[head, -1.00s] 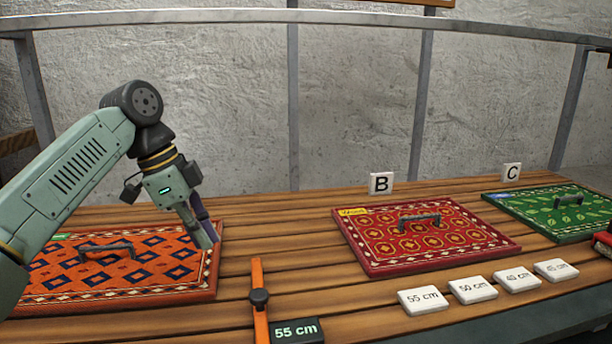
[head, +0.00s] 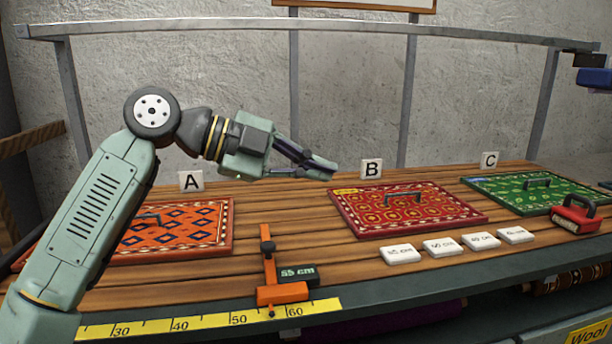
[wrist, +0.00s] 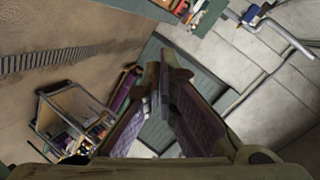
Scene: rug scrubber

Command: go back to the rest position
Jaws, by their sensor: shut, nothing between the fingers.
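My gripper (head: 325,168) is raised above the wooden table and points to the right in the head view, just left of the B sign. Its fingers look closed and hold nothing. In the wrist view the two purple-padded fingers (wrist: 163,75) meet near the middle, with floor, a cart and shelving behind them. My arm stands at the left and hides part of the orange rug panel (head: 180,232).
The red panel (head: 405,209) lies by sign B (head: 371,168) and the green panel (head: 535,190) by sign C (head: 490,161). White length tiles (head: 440,246), an orange slider (head: 282,293) on a yellow ruler (head: 180,324) and a red scrubber (head: 576,214) lie along the front. A metal rail (head: 300,30) runs behind.

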